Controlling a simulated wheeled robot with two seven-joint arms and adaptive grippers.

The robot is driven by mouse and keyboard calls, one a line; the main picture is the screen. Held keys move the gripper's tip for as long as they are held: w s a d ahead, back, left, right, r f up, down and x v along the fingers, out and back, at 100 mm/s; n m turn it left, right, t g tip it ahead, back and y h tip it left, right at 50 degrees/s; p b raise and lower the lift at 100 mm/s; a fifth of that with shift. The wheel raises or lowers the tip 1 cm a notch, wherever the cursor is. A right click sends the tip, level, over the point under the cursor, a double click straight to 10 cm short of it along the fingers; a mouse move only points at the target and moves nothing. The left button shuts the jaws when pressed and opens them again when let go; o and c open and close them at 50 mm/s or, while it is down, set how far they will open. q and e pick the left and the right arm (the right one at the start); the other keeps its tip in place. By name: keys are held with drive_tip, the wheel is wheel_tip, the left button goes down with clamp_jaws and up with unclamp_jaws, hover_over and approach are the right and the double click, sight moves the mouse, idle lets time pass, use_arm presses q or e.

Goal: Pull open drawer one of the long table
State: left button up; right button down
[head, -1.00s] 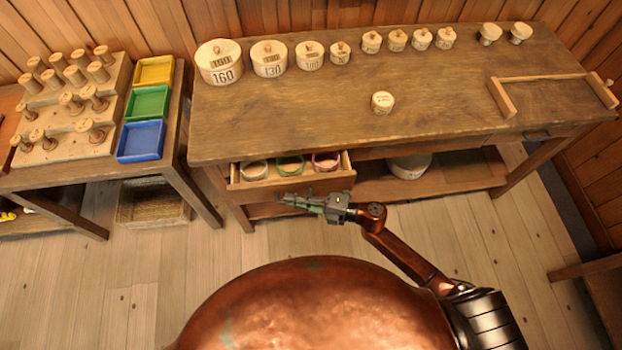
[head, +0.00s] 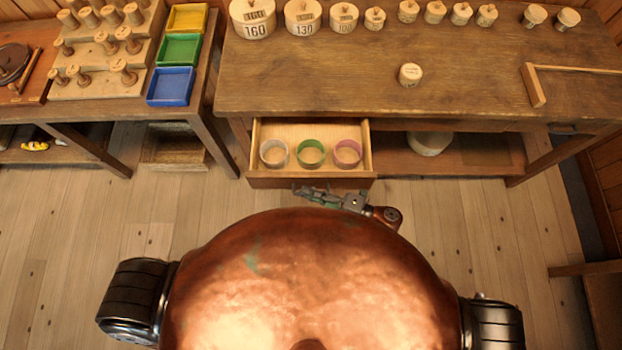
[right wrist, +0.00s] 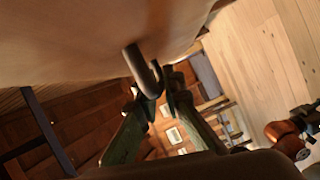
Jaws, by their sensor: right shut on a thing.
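The long table (head: 470,80) stands ahead with its left drawer (head: 312,181) pulled well out. Inside the drawer are a white ring (head: 274,154), a green ring (head: 311,154) and a pink ring (head: 347,154). My right gripper (head: 305,191) is at the drawer's front. In the right wrist view its green fingers (right wrist: 157,100) are shut on the dark bar handle (right wrist: 142,70) under the pale drawer front. My left gripper does not show in the head view.
Round lidded boxes (head: 303,18) line the table's back, with a small one (head: 410,75) nearer the middle. A side table at left holds yellow, green and blue trays (head: 171,86) beside a rack of spools (head: 100,75). A second drawer handle (head: 562,129) is at right. The floor is clear.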

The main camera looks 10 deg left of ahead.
drive_tip(key=c, duration=2)
unclamp_jaws()
drive_tip(key=shift+c, duration=0.2)
drive_tip(key=shift+d, duration=0.1)
drive_tip(key=v, duration=1.2)
drive_tip(key=shift+f, duration=0.1)
